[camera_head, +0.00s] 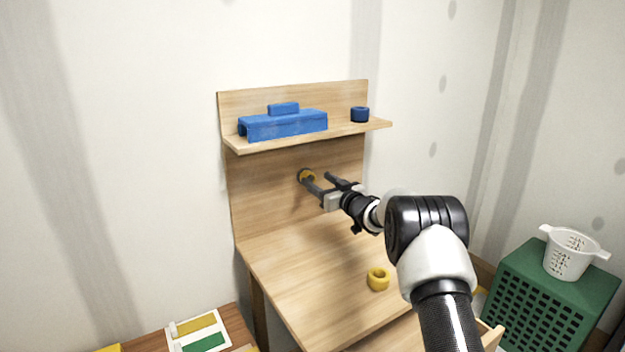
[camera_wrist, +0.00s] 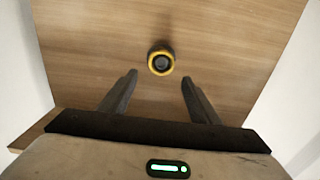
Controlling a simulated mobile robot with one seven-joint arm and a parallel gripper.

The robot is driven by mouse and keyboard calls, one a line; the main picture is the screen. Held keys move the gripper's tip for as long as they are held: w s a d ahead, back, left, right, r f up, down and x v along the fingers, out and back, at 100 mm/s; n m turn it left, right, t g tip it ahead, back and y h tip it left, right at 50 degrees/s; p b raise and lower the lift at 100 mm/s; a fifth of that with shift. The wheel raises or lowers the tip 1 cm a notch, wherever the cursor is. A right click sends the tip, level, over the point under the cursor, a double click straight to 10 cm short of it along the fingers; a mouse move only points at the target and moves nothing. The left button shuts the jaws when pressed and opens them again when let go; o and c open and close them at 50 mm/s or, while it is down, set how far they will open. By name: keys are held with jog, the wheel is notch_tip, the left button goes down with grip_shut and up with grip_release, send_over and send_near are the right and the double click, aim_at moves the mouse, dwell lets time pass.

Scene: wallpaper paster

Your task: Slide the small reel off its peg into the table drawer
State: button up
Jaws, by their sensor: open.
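A small yellow reel (camera_head: 306,176) sits on a dark peg on the upright back panel of the wooden table. It also shows in the wrist view (camera_wrist: 161,61), seen end-on, with the dark peg end in its middle. My gripper (camera_head: 318,180) is open and points at the panel; in the wrist view its two fingers (camera_wrist: 158,78) stand apart, with the reel beyond them and between their lines. Nothing is between the fingers. At the lower right of the head view, part of what looks like the open drawer (camera_head: 492,338) shows; my arm hides most of it.
A yellow ring (camera_head: 378,279) lies on the tabletop (camera_head: 290,262). The shelf (camera_head: 340,132) above the reel holds a blue block-like piece (camera_head: 285,124) and a dark blue ring (camera_head: 360,114). A green crate (camera_head: 545,290) with a white basket (camera_head: 570,254) stands at right.

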aim_at(311, 175)
jog(key=shift+x, duration=2.3)
jog(key=c, duration=1.3)
jog(key=shift+b+v, duration=0.6)
jog(key=shift+v, duration=1.85)
jog(key=shift+v, duration=2)
